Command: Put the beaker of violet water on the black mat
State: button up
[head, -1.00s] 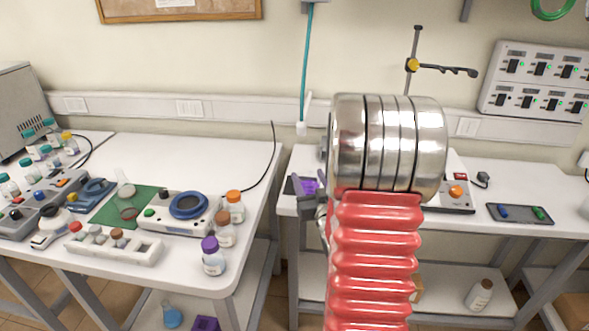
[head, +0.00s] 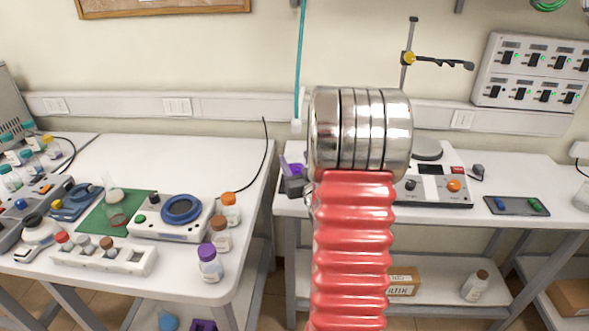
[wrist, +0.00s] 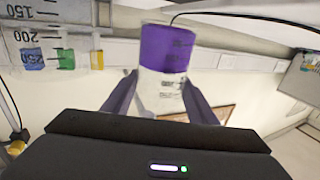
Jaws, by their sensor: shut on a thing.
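The beaker of violet water (wrist: 166,50) is between the two dark fingers of my gripper (wrist: 160,100) in the wrist view. That view is upside down, and the violet water fills the beaker's lower part. In the head view the violet water (head: 297,169) shows just left of my arm, by the left end of the right-hand bench. My gripper (head: 294,184) is shut on the beaker there, partly hidden by my arm. A black mat (head: 516,206) lies at the right on the same bench, with small blue and green items on it.
A grey device with an orange knob (head: 432,188) stands between my arm and the mat. A clamp stand (head: 408,65) rises behind. A graduated glass (wrist: 45,12) is close in the wrist view. The left bench holds a purple-capped bottle (head: 210,264) and several instruments.

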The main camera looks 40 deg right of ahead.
jog(key=shift+w+d+f, duration=0.1)
jog(key=shift+w+d, duration=0.15)
jog(key=shift+w, duration=0.1)
jog(key=shift+a+f, duration=0.1)
jog(key=shift+f, duration=1.55)
jog(key=o, duration=1.3)
jog(key=shift+f, duration=0.1)
jog(key=shift+c, duration=0.2)
jog(key=v, duration=1.2)
jog(key=shift+a, duration=0.1)
